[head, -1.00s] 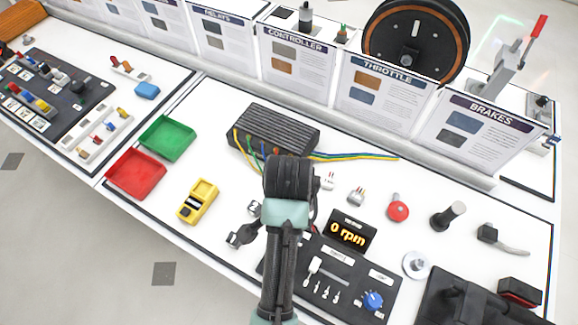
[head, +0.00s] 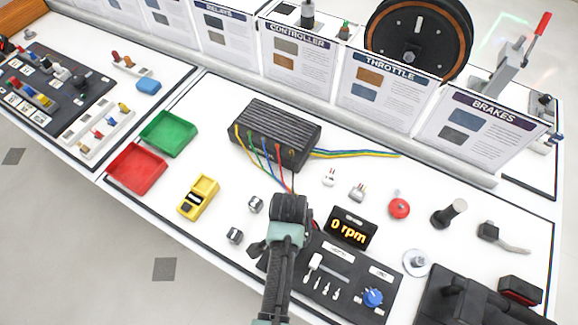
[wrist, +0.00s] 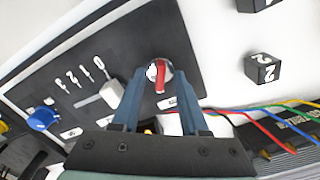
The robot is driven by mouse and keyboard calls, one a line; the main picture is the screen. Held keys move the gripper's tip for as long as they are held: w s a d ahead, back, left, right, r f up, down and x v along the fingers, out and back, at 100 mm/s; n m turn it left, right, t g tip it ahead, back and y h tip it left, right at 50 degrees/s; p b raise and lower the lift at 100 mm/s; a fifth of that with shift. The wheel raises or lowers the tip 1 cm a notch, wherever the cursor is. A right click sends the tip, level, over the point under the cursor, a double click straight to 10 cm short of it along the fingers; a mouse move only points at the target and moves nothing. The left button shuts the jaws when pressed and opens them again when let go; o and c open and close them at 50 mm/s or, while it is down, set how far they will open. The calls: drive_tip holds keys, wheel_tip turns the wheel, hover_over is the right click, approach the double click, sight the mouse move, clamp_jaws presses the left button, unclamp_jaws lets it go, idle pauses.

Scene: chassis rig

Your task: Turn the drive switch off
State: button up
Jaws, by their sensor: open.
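The drive switch (wrist: 160,74) shows in the wrist view as a red lever on a round silver base, on the black control panel (wrist: 75,58). My gripper (wrist: 162,76) is open, with its two blue fingers on either side of the red lever. I cannot tell whether a finger touches it. In the head view my gripper (head: 290,208) is over the left part of the panel (head: 345,283) and hides the switch. The display (head: 347,228) behind the panel reads 0 rpm.
A blue knob (head: 373,296) and a white slider lever (head: 316,261) are on the same panel. Two small cubes (head: 255,204) (head: 235,235) lie left of my gripper. The ribbed controller box (head: 275,132) with coloured wires stands behind. A red button (head: 399,205) is at right.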

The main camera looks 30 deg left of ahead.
clamp_jaws()
drive_tip(key=shift+r+n+p, duration=0.1)
drive_tip(key=shift+n+p, duration=0.2)
idle(0.3)
drive_tip(key=shift+r+n+p, duration=0.1)
drive_tip(key=shift+n+p, duration=0.5)
drive_tip(key=shift+n, duration=0.4)
drive_tip(key=n+p, duration=0.1)
drive_tip(key=n, duration=0.2)
drive_tip(key=shift+w+p, duration=0.1)
drive_tip(key=shift+p, duration=0.3)
drive_tip(key=n+p, duration=0.2)
drive_tip(key=n, duration=0.4)
drive_tip(key=shift+n, duration=0.3)
unclamp_jaws()
